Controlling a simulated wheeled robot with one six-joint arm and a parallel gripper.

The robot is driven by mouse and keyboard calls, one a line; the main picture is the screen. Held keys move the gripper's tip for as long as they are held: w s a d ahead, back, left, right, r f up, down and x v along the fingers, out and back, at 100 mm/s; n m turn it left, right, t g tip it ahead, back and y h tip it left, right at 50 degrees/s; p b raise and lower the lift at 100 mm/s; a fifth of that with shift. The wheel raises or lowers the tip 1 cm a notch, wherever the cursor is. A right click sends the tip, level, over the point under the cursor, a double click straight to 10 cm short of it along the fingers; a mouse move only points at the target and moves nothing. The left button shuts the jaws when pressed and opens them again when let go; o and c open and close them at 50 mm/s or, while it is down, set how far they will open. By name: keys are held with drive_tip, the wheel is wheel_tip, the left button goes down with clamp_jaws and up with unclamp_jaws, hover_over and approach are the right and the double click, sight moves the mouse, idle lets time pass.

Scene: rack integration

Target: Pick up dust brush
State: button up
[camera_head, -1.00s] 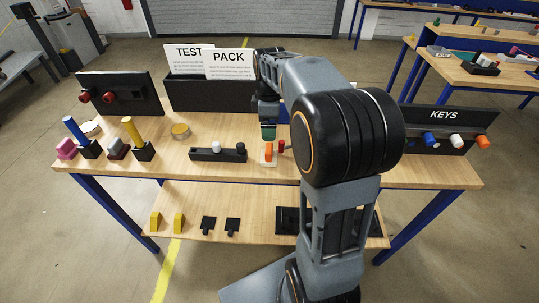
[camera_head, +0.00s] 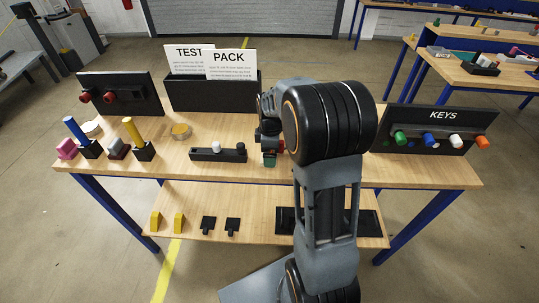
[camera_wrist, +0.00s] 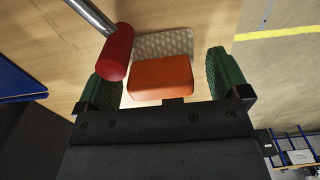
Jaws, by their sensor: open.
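An orange block on a pale, patterned base, which looks like the dust brush (camera_wrist: 162,78), lies between my fingers in the wrist view. My gripper (camera_wrist: 162,66) is open, with one green-padded finger on each side of the block and visible gaps. A red cylinder on a metal rod (camera_wrist: 117,52) lies close by and overlaps the left finger's tip in the picture; I cannot tell if they touch. In the head view my gripper (camera_head: 269,158) is low over the middle of the table, and it and the arm hide the orange block.
The wooden table (camera_head: 205,175) holds a black block with a white knob (camera_head: 217,150) left of my gripper. Yellow and blue cylinders in stands (camera_head: 134,132) are farther left. A black bin with TEST and PACK cards (camera_head: 210,97) stands behind; the KEYS rack (camera_head: 437,128) is right.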

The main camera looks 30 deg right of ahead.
drive_tip(key=shift+f, duration=0.2)
drive_tip(key=shift+c, duration=0.2)
drive_tip(key=c, duration=0.8)
drive_tip(key=shift+r, duration=0.1)
wheel_tip(320, 180, up, 10)
drive_tip(key=shift+f, duration=0.1)
drive_tip(key=o, duration=0.4)
drive_tip(key=shift+c, duration=1.4)
